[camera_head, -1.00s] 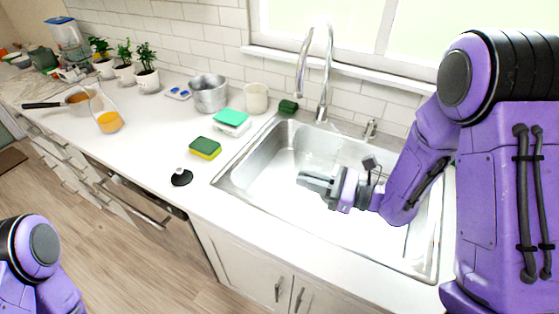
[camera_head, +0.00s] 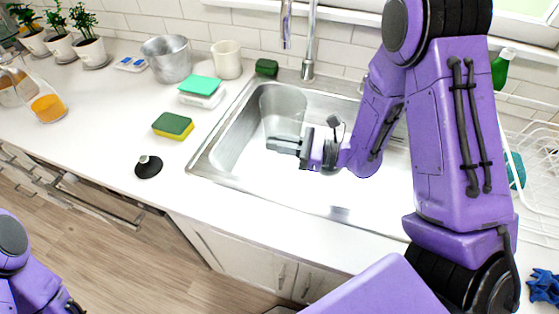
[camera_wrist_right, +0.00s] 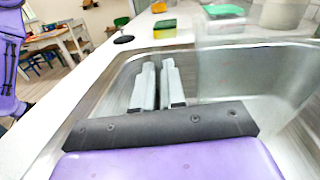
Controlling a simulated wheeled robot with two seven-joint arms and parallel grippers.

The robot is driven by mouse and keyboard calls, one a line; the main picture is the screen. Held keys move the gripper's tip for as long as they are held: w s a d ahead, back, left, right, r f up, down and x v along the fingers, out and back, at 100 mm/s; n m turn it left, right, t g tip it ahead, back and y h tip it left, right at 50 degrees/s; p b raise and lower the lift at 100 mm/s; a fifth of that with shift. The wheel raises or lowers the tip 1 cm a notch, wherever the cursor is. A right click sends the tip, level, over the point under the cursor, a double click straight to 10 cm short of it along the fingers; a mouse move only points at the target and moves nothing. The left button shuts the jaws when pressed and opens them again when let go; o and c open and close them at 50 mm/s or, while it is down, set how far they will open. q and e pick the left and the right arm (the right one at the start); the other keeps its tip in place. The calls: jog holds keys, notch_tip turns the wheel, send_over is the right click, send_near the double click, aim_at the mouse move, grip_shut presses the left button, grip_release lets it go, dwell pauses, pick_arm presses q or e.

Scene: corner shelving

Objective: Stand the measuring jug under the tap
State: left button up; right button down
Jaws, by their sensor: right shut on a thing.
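The clear measuring jug (camera_head: 283,108) is upright in or over the sink, below the tap's spout in the head view. The chrome tap (camera_head: 310,45) stands behind the sink, its spout coming down left of its post. My right gripper (camera_head: 285,146) is shut on the jug, at its near side. In the right wrist view the fingers (camera_wrist_right: 158,85) are nearly together and the see-through jug (camera_wrist_right: 245,60) shows faintly to their right. The exact grip is unclear. I cannot tell whether the jug's base touches the sink floor. My left gripper is out of view.
The steel sink (camera_head: 212,150) has a raised rim. Left of it lie a yellow-green sponge (camera_head: 173,126), a black stopper (camera_head: 148,167) and a green-topped white box (camera_head: 201,91). A metal pot (camera_head: 166,60) and cream mug (camera_head: 227,60) stand behind. A dish rack (camera_head: 535,165) is right.

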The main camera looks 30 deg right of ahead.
notch_tip(320, 180, down, 7)
jog(key=shift+d+r+b, duration=0.1)
jog(key=shift+b, duration=0.2)
jog(key=shift+w, duration=0.15)
jog(key=shift+f, duration=0.25)
jog(key=c, duration=1.2)
grip_release()
jog(key=shift+s+d+r, duration=0.15)
jog(key=shift+s+d, duration=0.05)
jog(key=b+v, duration=0.1)
jog(key=v, duration=1)
jog(key=shift+s+d, duration=0.1)
jog(key=shift+s, duration=0.15)
